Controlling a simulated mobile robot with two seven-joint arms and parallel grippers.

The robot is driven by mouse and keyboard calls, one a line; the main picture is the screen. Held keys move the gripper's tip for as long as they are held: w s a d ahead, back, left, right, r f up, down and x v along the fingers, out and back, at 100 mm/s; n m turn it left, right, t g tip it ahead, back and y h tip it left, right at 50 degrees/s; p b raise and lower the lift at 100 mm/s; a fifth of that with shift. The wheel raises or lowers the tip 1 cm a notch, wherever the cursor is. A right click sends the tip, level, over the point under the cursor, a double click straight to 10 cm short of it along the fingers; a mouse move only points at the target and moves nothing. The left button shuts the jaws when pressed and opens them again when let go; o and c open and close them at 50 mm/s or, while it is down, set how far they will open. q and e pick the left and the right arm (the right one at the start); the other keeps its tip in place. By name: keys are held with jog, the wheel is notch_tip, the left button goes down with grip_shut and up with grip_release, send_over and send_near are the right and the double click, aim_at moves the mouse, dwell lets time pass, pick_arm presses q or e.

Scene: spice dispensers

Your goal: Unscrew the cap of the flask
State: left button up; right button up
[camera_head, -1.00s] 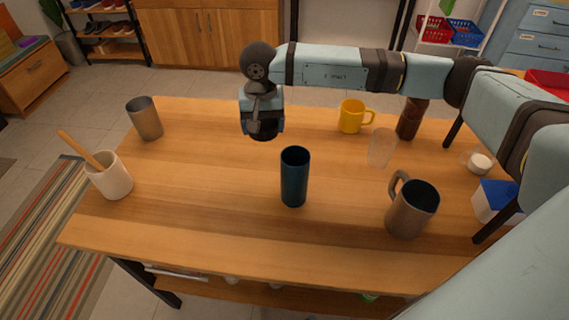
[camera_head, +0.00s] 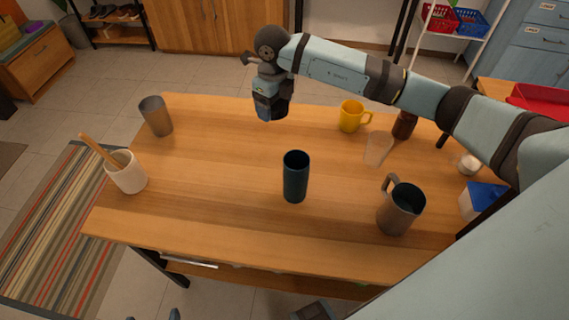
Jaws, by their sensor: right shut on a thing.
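The dark blue flask (camera_head: 295,178) stands upright near the middle of the table, and its top shows as an open, dark mouth. My right gripper (camera_head: 270,113) hangs above the table, behind and a little left of the flask, apart from it. It is shut on a small dark piece, which looks like the flask's cap; the fingers mostly hide it.
On the wooden table (camera_head: 215,165) stand a grey mug (camera_head: 399,211) right of the flask, a clear glass (camera_head: 377,149), a yellow mug (camera_head: 350,117), a brown bottle (camera_head: 404,126), a metal cup (camera_head: 155,116) and a white utensil pot (camera_head: 127,174). The table left of the flask is clear.

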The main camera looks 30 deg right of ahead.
aim_at(277, 160)
jog(key=shift+f+m, duration=0.2)
jog(key=shift+m, duration=0.1)
notch_tip(277, 160, down, 20)
jog(key=shift+r+p, duration=0.2)
jog(key=shift+p, duration=0.35)
jog(key=shift+f, duration=0.2)
jog(key=o, duration=1)
jog(key=shift+r, duration=0.3)
notch_tip(277, 160, up, 12)
jog(key=shift+b, duration=0.45)
